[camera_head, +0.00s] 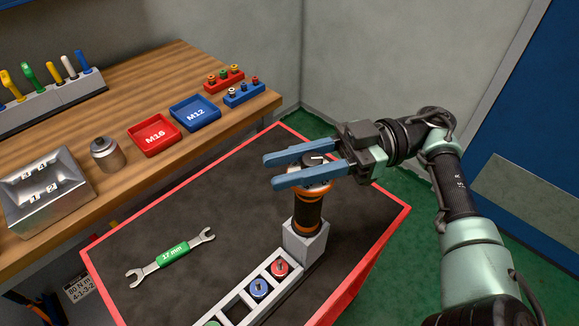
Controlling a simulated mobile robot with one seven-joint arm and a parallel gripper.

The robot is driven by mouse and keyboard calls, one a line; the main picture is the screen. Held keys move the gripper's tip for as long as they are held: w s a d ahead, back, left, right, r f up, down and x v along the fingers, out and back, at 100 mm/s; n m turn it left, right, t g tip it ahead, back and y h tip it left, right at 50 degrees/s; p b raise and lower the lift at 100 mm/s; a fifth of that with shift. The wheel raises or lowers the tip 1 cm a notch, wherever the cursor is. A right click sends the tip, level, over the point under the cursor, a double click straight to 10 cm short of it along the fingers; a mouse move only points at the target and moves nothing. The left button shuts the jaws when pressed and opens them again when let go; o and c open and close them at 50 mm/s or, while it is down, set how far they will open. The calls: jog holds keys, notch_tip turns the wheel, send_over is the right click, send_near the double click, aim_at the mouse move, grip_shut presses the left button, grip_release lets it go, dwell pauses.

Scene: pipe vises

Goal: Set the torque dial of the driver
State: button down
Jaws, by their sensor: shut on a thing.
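The driver (307,212) has an orange and black body and stands upright in a grey holder (305,241) on the dark mat of the cart. The torque dial (317,158) is at its top, grey with a dark mark, and partly hidden by the fingers. My gripper (271,172) comes in from the right with its two blue fingers on either side of the dial, shut on it. The fingertips reach past the dial to the left. The dial's scale cannot be read. A small placard (80,290) at lower left reads "80 N m" and "4-1-3-2".
A grey rack (236,310) with coloured round pieces adjoins the holder. A green-handled 17 mm wrench (172,253) lies on the mat. The wooden bench behind carries red M16 (154,151) and blue M12 (195,128) trays, a metal cylinder (107,155) and a numbered metal block (45,218).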

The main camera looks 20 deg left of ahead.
jog(key=shift+f, duration=0.2)
jog(key=c, duration=0.5)
grip_release()
jog(key=shift+r, duration=0.1)
jog(key=shift+c, duration=0.2)
